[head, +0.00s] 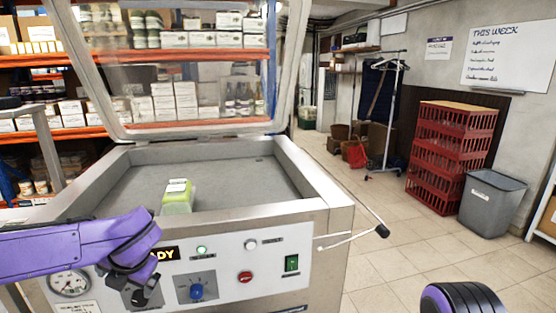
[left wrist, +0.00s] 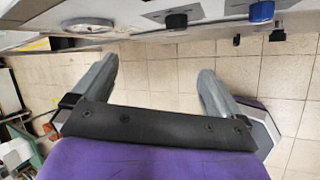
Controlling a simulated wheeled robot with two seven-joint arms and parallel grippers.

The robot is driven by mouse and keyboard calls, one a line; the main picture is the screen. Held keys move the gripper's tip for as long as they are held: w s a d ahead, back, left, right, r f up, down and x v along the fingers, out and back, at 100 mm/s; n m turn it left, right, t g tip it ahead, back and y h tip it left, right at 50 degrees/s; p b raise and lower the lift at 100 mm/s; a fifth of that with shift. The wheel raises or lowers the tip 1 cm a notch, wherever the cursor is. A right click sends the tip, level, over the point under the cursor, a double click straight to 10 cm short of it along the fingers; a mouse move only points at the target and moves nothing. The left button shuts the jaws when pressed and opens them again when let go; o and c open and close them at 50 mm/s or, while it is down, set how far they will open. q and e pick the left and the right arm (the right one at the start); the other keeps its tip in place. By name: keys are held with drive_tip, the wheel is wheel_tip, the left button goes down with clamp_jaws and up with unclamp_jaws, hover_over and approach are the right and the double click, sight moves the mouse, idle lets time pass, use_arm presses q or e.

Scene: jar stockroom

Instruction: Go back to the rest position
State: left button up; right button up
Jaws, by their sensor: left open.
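My left arm comes in from the left in the head view, and its dark gripper (head: 146,292) hangs in front of the machine's control panel (head: 220,272). The left wrist view shows the left gripper (left wrist: 156,78) with two grey fingers wide apart and nothing between them, above the tiled floor. Part of my right arm (head: 462,300) shows at the bottom right; its gripper is out of the picture.
The steel machine (head: 318,218) has its clear lid (head: 185,70) raised. A pale green packet or jar (head: 177,203) sits in its chamber. A thin lever sticks out at its right. Red crates (head: 448,155) and a grey bin (head: 492,204) stand beyond open floor (head: 385,235).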

use_arm(q)
drive_tip(key=s+f+m+t+y, duration=0.1)
drive_tip(key=s+f+m, duration=0.2)
drive_tip(key=f+m, duration=0.55)
drive_tip(key=s+f+m+t+y, duration=0.15)
drive_tip(key=f+m, duration=0.25)
drive_tip(key=f, duration=1)
drive_tip(key=s+f+m+g+h, duration=0.1)
drive_tip(key=s+f+m, duration=0.4)
drive_tip(key=s, duration=0.3)
drive_tip(key=s+f+m+g+h, duration=0.1)
drive_tip(key=s+f+m, duration=0.3)
drive_tip(key=s, duration=0.4)
drive_tip(key=s+d+f+m+g+h, duration=0.1)
drive_tip(key=s+f+m+h, duration=0.1)
drive_tip(key=s+f+m, duration=0.3)
drive_tip(key=s+m, duration=0.1)
drive_tip(key=s, duration=0.2)
drive_tip(key=shift+f, duration=0.3)
drive_tip(key=shift+d+h, duration=0.1)
drive_tip(key=shift+h, duration=0.15)
